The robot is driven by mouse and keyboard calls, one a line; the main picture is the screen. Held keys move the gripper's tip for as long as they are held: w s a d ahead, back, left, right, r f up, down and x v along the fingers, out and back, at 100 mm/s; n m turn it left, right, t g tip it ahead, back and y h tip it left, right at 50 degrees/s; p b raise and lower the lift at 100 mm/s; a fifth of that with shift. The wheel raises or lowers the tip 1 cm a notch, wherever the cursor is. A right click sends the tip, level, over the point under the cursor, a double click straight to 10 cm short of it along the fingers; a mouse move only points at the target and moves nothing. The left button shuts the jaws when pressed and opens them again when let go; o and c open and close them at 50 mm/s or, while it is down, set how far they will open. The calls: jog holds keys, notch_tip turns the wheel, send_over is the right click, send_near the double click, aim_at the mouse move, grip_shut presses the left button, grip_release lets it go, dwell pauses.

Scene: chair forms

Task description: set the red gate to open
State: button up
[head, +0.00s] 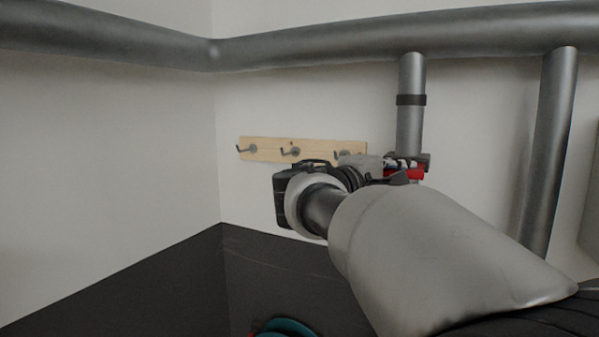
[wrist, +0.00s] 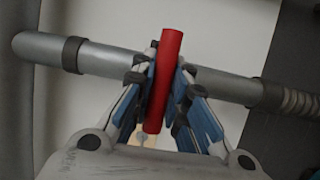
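The red gate (wrist: 165,82) is a red bar handle set across a grey pipe. In the wrist view it runs nearly upright between the fingers of my gripper (wrist: 163,78). The blue-padded fingers close in from both sides and appear to touch it. In the head view only a small red part of the gate (head: 408,173) shows, at the lower end of a vertical pipe. My gripper (head: 405,162) is there too, mostly hidden behind my own arm. The gate's pivot is hidden.
The vertical grey pipe (head: 410,110) with a dark band drops from a thick horizontal pipe (head: 330,52). Another pipe (head: 553,140) stands to the right. A wooden hook rack (head: 268,147) hangs on the wall. A teal round object (head: 288,326) sits low on the dark surface.

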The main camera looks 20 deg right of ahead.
jog(key=o, duration=0.4)
jog(key=shift+s+a, duration=0.2)
jog(key=shift+a, duration=0.05)
jog(key=shift+o, duration=0.5)
jog(key=shift+w+d, duration=0.1)
jog(key=shift+d, duration=0.05)
jog(key=v, duration=1.2)
jog(key=s+f+g+y+b, duration=0.1)
jog(key=s+f+y+b, duration=0.35)
jog(key=f, duration=0.85)
jog(key=s+f+g+y+b, duration=0.1)
jog(key=s+f+y+b, duration=0.35)
jog(key=f, duration=0.95)
jog(key=s+a+f+m+y+b, duration=0.1)
jog(key=s+a+f+y+b, duration=0.1)
jog(key=a+f, duration=0.3)
jog(key=s+a+f+m+y+b, duration=0.1)
jog(key=s+a+f+y+b, duration=0.2)
jog(key=f, duration=0.8)
jog(key=s+a+f+m+t+y+b, duration=0.1)
jog(key=s+a+f+y+b, duration=0.2)
jog(key=s+a+f+b, duration=0.2)
notch_tip(320, 180, down, 4)
jog(key=s+a, duration=0.1)
jog(key=a, duration=0.2)
jog(key=shift+s+r+m, duration=0.2)
jog(key=shift+s+m, duration=0.05)
jog(key=shift+m, duration=0.05)
